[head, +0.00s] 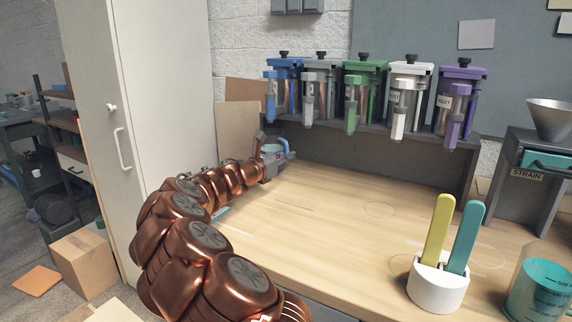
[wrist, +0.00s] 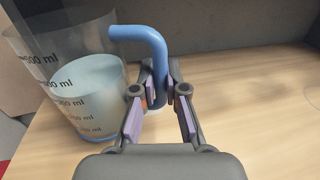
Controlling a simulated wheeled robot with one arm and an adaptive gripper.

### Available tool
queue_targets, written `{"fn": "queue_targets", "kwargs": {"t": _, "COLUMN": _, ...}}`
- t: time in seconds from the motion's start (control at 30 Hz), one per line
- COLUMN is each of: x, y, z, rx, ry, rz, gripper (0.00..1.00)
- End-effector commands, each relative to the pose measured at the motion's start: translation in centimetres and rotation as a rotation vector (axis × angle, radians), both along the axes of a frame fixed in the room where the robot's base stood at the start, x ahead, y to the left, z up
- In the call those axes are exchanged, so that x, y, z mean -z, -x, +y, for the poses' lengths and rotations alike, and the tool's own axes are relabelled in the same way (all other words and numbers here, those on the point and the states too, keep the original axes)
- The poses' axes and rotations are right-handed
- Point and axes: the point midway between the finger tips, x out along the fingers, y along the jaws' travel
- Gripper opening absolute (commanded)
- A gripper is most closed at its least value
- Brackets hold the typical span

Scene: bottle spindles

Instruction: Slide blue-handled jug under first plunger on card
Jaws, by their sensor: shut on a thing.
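My gripper (wrist: 160,88) is shut on that handle. In the head view my gripper (head: 268,169) is small at the arm's end. A row of plunger dispensers stands on a dark shelf: blue (head: 271,100), grey (head: 309,100), green (head: 351,110), white (head: 398,120), purple (head: 453,125).
The middle of the bench (head: 330,215) is clear. A white holder (head: 438,290) with yellow and teal sticks and a teal-filled beaker (head: 540,292) stand at the front right. A funnel (head: 552,118) sits on a stand marked STRAIN. Blank-looking papers (head: 476,34) hang on the wall.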

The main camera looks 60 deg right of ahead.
Motion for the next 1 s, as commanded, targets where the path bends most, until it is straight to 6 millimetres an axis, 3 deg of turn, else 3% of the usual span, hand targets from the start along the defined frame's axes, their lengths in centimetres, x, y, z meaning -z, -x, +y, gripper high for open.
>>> {"fn": "queue_targets", "kwargs": {"t": 0.13, "x": 1.7, "y": 0.0, "z": 0.0, "rx": 0.001, "ry": 0.002, "rz": 0.002, "gripper": 0.00}}
{"fn": "queue_targets", "kwargs": {"t": 0.53, "x": 2.1, "y": 0.0, "z": 0.0, "rx": 0.000, "ry": 0.001, "rz": 0.000, "gripper": 0.00}}
{"fn": "queue_targets", "kwargs": {"t": 0.57, "x": 2.2, "y": 0.0, "z": 0.0, "rx": 0.000, "ry": 0.000, "rz": 0.000, "gripper": 0.14}}
{"fn": "queue_targets", "kwargs": {"t": 0.77, "x": 2.1, "y": 0.0, "z": 0.0, "rx": 0.000, "ry": 0.000, "rz": 0.000, "gripper": 0.34}}
{"fn": "queue_targets", "kwargs": {"t": 1.0, "x": 2.2, "y": 0.0, "z": 0.0, "rx": 0.000, "ry": 0.000, "rz": 0.000, "gripper": 0.37}}
